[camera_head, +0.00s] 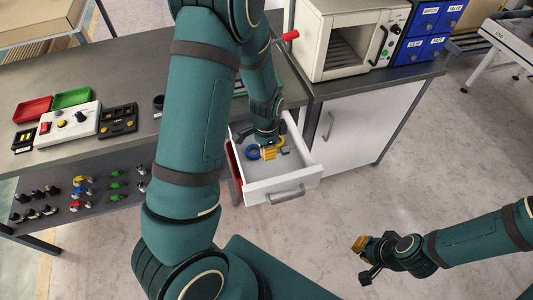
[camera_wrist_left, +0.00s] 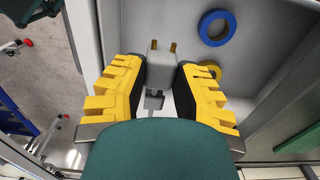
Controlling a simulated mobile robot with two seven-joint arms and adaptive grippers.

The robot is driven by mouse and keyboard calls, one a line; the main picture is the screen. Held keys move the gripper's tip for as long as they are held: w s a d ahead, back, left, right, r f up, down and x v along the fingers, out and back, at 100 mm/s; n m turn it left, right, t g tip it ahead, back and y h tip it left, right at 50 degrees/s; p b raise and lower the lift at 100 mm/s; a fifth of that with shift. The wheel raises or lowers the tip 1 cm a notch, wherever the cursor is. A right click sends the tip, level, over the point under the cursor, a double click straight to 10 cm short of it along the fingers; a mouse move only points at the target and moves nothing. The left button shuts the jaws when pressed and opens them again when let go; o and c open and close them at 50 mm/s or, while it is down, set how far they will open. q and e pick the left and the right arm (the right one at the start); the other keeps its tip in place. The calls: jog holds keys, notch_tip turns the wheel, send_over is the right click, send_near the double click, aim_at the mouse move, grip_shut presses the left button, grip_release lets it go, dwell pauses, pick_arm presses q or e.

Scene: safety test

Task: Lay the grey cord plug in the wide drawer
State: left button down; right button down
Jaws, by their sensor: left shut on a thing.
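The grey cord plug (camera_wrist_left: 161,66), with two brass pins, is between the yellow fingers of my left gripper (camera_wrist_left: 160,78) in the left wrist view. My left gripper is shut on it, and the pins point away from my wrist. The wide drawer (camera_head: 296,181) is white and pulled open under the bench; its pale floor (camera_wrist_left: 265,60) shows behind the plug. In the head view my left gripper (camera_head: 270,152) is inside the drawer opening, and the plug is hard to make out. Whether the plug touches the floor cannot be told. My right gripper (camera_head: 362,259) is open and empty over the floor.
A blue tape ring (camera_wrist_left: 216,27) lies in the drawer beside the plug, with a yellow ring (camera_wrist_left: 209,70) partly behind a finger. A red bin (camera_head: 235,172) adjoins the drawer's left side.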

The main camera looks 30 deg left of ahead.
pick_arm(q)
jog(key=shift+d+f, duration=0.1)
jog(key=shift+f, duration=0.3)
notch_tip(320, 180, down, 9)
jog(key=b, duration=0.2)
jog(key=shift+f+b, duration=0.2)
jog(key=shift+b, duration=0.1)
jog(key=c, duration=0.8)
grip_release()
jog(key=shift+f, duration=0.15)
jog(key=shift+r, duration=0.45)
notch_tip(320, 180, up, 12)
jog(key=p, duration=0.3)
jog(key=shift+f, duration=0.25)
